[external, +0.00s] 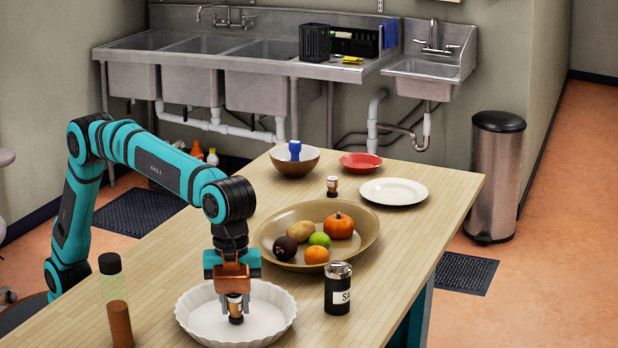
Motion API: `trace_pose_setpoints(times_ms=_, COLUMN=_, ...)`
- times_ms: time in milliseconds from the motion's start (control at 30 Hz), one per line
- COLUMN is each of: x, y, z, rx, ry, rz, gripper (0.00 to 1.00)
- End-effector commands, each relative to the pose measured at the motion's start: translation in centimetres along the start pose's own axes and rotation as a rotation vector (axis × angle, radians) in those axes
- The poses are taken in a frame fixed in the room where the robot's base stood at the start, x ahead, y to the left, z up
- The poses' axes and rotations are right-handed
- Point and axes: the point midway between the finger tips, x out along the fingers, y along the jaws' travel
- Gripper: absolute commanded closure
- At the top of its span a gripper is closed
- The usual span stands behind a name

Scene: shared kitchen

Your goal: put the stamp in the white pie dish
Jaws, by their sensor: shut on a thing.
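The stamp (236,308), a small piece with a tan and white upper part and a dark lower end, is between the fingers of my gripper (236,299). My gripper points straight down and is shut on it, hiding its upper part and sides. The stamp is upright inside the outline of the white pie dish (281,313), a fluted round dish at the table's front. I cannot tell whether its lower end touches the dish floor.
A salt canister (338,290) stands right of the dish and a tall black-capped bottle (116,305) left. Behind are a fruit-filled tan platter (268,240), a small similar tan-and-dark piece (332,186), a white plate (394,191), a red plate (361,162) and a brown bowl (287,164) with a blue object (295,150).

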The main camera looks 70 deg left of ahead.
Motion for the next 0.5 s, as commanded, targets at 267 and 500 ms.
trace_pose_setpoints(times_ms=267, x=0.17, y=0.0, z=0.02, rx=0.0, ry=0.0, rz=0.0, gripper=0.5)
trace_pose_setpoints(times_ms=500, x=0.04, y=0.0, z=0.0, rx=0.0, ry=0.0, rz=0.0, gripper=0.5)
